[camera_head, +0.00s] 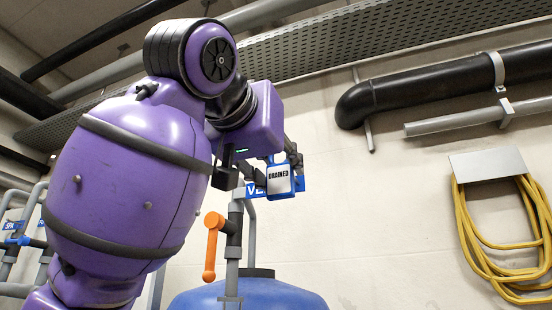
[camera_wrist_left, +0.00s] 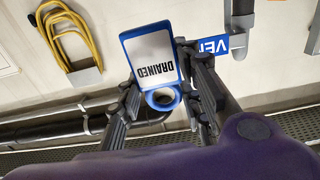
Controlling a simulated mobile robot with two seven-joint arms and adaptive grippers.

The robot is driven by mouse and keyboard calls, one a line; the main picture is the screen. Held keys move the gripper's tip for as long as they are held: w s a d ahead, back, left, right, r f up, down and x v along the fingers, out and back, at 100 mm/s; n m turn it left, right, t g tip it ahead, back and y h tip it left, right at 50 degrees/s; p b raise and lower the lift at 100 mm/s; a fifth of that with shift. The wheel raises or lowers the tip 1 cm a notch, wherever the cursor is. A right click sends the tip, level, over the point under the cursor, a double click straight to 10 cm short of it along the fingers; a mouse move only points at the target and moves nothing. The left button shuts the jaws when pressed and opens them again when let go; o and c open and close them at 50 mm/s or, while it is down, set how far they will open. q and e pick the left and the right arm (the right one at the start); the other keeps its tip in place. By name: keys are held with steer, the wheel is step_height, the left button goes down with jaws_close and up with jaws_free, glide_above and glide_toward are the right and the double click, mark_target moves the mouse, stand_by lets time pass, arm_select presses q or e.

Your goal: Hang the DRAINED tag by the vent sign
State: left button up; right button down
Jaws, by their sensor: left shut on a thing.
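The DRAINED tag (camera_head: 279,179) is a white plate with a blue border, held up in front of the blue vent sign (camera_head: 255,190), which it partly covers in the head view. My left gripper (camera_head: 272,170) is shut on the tag. In the left wrist view the tag (camera_wrist_left: 152,58) appears upside down, with its blue ring (camera_wrist_left: 163,98) between the fingers (camera_wrist_left: 165,105). The vent sign (camera_wrist_left: 213,45) shows just right of the tag there, partly hidden by a finger. I cannot tell whether the tag touches the sign. My right gripper is not in view.
An orange-handled valve (camera_head: 212,245) on a grey pipe stands below the sign, above a blue tank (camera_head: 250,293). A yellow hose (camera_head: 470,230) hangs from a wall bracket at right. A black pipe (camera_head: 440,88) runs above. The wall between is clear.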

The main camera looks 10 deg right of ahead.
mark_target(299, 190)
arm_select(q)
steer(key=shift+w+d, duration=0.4)
steer(key=shift+w, duration=0.2)
steer(key=shift+f+x, duration=0.15)
steer(key=shift+x, duration=1.25)
steer(key=shift+f+x, duration=0.1)
steer(key=shift+x, duration=1.25)
steer(key=shift+w+d+f, duration=0.2)
steer(key=shift+w+f, duration=0.1)
steer(key=shift+w, duration=0.05)
steer(key=shift+w+f, duration=0.1)
steer(key=shift+f, duration=0.1)
steer(key=o, duration=1)
steer(key=shift+d, duration=0.1)
steer(key=shift+o, duration=0.3)
steer(key=shift+w, duration=0.1)
steer(key=v, duration=1.2)
